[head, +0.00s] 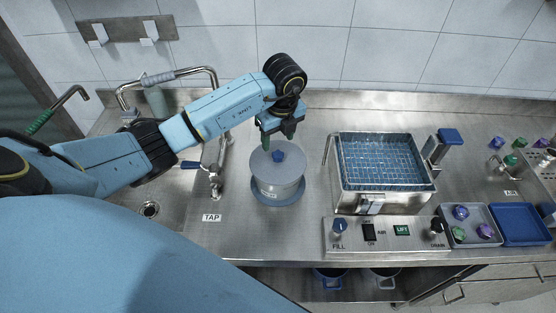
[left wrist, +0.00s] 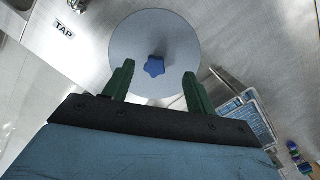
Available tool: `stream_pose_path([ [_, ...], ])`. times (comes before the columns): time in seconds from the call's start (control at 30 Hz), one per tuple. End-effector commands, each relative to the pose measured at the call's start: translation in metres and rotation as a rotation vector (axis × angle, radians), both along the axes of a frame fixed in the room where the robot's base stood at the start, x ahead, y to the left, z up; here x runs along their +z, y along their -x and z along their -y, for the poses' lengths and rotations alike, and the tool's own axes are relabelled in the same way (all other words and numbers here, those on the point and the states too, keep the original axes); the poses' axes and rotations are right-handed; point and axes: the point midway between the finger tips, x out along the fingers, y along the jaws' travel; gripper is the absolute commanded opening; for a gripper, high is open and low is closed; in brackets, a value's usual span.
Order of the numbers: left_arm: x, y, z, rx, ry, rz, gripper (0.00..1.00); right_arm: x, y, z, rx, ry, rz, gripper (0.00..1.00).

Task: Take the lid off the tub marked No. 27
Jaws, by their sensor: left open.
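The tub (head: 278,188) is a pale round container on a blue base, standing on the steel counter; its front label is too small to read. A grey round lid (head: 262,167) with a blue star-shaped knob (head: 278,156) sits on top. In the left wrist view the lid (left wrist: 130,45) and its blue knob (left wrist: 154,67) show from above. My left gripper (head: 278,134) is above the far side of the lid. Its green fingers (left wrist: 154,82) are open and apart, with the knob just beyond the gap between them. My right gripper is not in view.
A tap (head: 214,180) and sink drain (head: 149,209) lie to the left. A grey tray (head: 470,238) and blue tray (head: 520,238) are at right.

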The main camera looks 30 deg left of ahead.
Motion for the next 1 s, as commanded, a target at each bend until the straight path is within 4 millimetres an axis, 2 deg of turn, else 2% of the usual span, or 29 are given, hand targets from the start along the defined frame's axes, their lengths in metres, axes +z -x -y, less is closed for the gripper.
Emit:
stream_pose_path([
  [0.23, -0.031, 0.01, 0.008, -0.001, 0.001, -0.006, 0.56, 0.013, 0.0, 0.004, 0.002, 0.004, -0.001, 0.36],
  [0.4, -0.05, 0.008, 0.006, -0.001, 0.001, -0.003, 0.56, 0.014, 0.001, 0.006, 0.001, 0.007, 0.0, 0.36],
  [0.67, -0.053, 0.008, 0.005, -0.001, 0.001, -0.001, 0.56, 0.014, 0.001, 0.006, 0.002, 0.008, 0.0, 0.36],
  [1.0, -0.053, 0.008, 0.005, -0.001, 0.001, -0.001, 0.13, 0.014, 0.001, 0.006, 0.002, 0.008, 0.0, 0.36],
])
